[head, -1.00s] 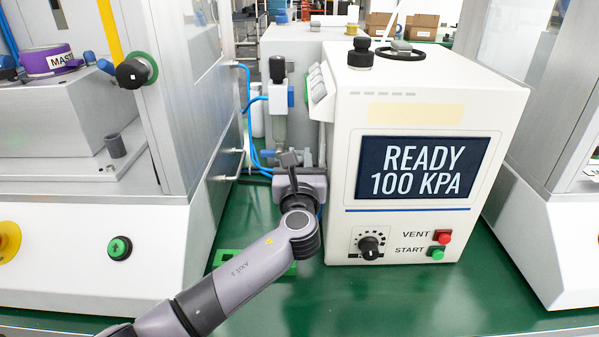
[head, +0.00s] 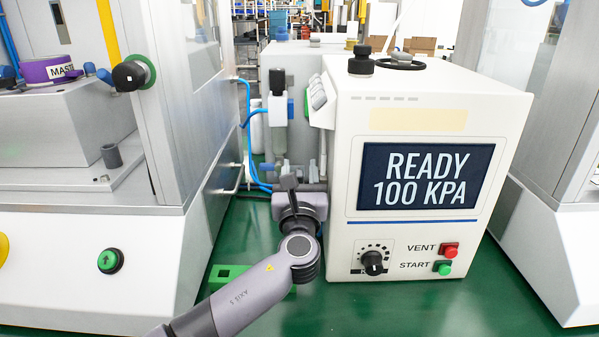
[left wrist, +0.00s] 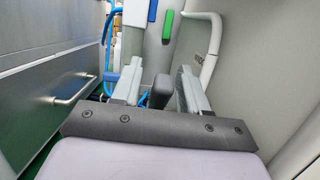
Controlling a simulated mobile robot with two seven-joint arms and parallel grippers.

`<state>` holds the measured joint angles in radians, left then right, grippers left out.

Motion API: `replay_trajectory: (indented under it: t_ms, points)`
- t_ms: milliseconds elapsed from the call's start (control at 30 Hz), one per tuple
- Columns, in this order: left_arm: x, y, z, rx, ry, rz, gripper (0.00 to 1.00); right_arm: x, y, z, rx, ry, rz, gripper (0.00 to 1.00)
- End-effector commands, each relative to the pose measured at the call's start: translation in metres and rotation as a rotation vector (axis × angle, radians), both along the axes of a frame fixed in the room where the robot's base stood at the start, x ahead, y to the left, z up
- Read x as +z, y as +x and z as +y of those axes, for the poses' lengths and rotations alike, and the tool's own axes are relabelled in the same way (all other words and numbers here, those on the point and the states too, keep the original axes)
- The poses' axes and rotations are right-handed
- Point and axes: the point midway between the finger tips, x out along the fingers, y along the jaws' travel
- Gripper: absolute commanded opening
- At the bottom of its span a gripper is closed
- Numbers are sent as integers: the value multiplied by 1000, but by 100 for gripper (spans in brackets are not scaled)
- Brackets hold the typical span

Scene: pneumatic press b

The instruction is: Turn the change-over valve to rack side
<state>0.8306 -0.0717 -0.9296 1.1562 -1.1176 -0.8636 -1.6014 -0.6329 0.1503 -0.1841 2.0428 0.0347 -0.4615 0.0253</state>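My left gripper (head: 299,204) is in the gap between the left machine and the white press box (head: 340,235), seen from behind in the head view, with its fingertips hidden. In the left wrist view its two fingers (left wrist: 160,76) stand apart, and a dark grey upright block (left wrist: 159,90) shows between them. I cannot tell whether this block is the change-over valve's handle or whether the fingers touch it. Beyond them are a green bar (left wrist: 168,24) and a blue part (left wrist: 152,11). The valve is not clearly identifiable in either view. My right gripper is out of view.
The box's screen (head: 425,176) reads READY 100 KPA. A white bent pipe (left wrist: 214,40) is close to the right finger. A metal handle (left wrist: 76,91) is on the left machine. Blue hoses (head: 247,130) run in the gap. Green bench (head: 440,300) is clear in front.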

Motion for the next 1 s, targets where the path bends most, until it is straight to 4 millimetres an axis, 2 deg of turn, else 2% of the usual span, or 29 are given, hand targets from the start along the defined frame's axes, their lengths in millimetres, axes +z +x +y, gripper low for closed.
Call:
replay_trajectory:
  t_ms: [367, 800, 1000]
  points:
    - [-1, -5, 0, 0, 1, 1, 43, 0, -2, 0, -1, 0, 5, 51]
    - [-13, -57, 0, -1, -1, 2, 43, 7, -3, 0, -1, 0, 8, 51]
    - [-16, -69, 0, 1, 1, 0, 43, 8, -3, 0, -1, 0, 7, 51]
